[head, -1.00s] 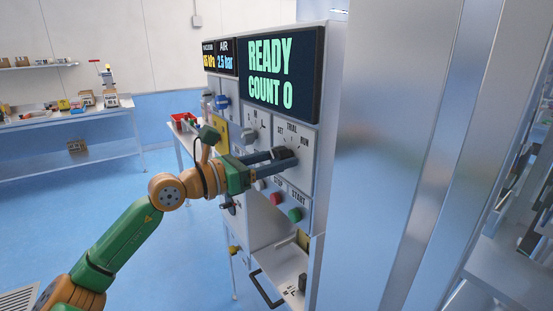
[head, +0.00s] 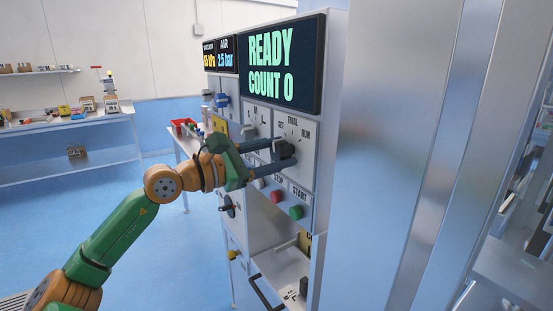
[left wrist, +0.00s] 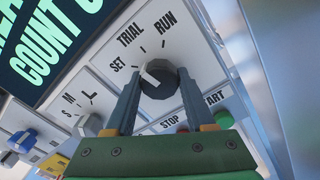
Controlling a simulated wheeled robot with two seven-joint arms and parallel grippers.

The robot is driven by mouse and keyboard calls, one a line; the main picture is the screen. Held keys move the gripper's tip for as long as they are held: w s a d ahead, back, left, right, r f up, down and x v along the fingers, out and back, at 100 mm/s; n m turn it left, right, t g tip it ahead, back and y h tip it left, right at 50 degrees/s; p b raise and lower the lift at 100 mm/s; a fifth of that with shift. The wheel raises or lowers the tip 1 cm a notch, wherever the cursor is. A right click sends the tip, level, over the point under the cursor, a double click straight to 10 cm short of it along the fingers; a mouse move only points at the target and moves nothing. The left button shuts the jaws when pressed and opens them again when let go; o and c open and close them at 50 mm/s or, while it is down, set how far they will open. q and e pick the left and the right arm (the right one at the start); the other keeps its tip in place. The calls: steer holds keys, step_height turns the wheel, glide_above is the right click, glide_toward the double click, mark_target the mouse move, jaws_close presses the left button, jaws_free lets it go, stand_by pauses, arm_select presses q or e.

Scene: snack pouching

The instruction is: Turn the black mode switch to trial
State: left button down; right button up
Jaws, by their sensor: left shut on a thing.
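The black mode switch (head: 285,147) is a round knob on the grey machine front, under the screen. Its dial carries the words SET, TRIAL and RUN. In the left wrist view the knob (left wrist: 164,84) shows a white pointer mark aimed up and left, towards the SET side of the dial rather than at TRIAL. My left gripper (head: 277,154) has its two dark fingers shut on the knob, one on each side; the fingers (left wrist: 155,90) partly cover its edges in the wrist view. My right gripper is not in view.
The screen (head: 280,66) reads READY, COUNT 0. Below the switch are a red stop button (head: 277,196) and a green start button (head: 296,212). A smaller grey selector knob (left wrist: 90,124) sits left of the switch. A metal cabinet (head: 390,150) stands close on the right.

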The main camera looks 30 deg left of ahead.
arm_select(q)
steer(key=shift+r+m, duration=0.15)
steer(key=shift+m, duration=0.85)
steer(key=shift+c, duration=1.3)
jaws_free()
steer(key=shift+b, duration=0.3)
